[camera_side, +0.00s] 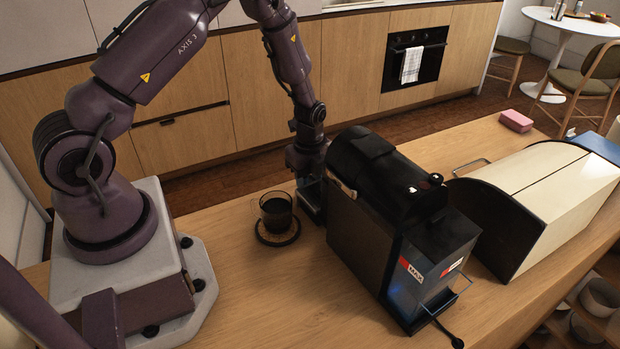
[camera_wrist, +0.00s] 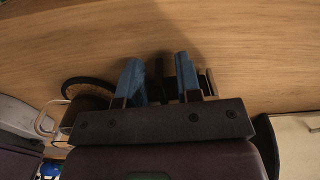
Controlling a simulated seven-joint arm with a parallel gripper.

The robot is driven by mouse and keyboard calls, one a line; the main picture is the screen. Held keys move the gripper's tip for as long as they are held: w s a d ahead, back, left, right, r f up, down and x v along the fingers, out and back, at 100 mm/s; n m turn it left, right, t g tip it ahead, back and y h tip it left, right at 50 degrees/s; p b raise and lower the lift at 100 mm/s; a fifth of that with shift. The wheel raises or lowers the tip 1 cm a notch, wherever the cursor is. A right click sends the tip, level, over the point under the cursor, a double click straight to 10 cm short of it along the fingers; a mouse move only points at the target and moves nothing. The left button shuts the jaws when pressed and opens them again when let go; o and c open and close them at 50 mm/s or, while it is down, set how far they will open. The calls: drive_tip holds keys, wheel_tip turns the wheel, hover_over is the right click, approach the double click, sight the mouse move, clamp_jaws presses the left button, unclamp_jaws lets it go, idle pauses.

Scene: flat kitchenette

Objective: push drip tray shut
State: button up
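The black coffee machine (camera_side: 375,215) stands on the wooden counter in the side view. My gripper (camera_side: 310,208) points down close to the counter, at the machine's left end. In the wrist view my gripper (camera_wrist: 158,68) shows two blue fingers standing apart. A dark, narrow piece shows between and beside the fingers; I cannot tell whether it is the drip tray, which I cannot make out clearly in either view. My wrist and the machine body hide much of that end. Whether the fingers touch anything is not visible.
A glass cup of dark liquid (camera_side: 276,212) stands on a round black coaster (camera_side: 262,238), just left of my gripper. A cream box-like appliance (camera_side: 550,195) with a dark end stands right of the machine. A pink block (camera_side: 516,121) lies behind it.

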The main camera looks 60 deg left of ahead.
clamp_jaws()
drive_tip(key=shift+w+d, duration=0.15)
drive_tip(key=shift+d, duration=0.95)
drive_tip(key=shift+w+d, duration=0.1)
drive_tip(key=shift+d, duration=1)
drive_tip(key=shift+o, duration=0.7)
unclamp_jaws()
drive_tip(key=shift+a, duration=0.1)
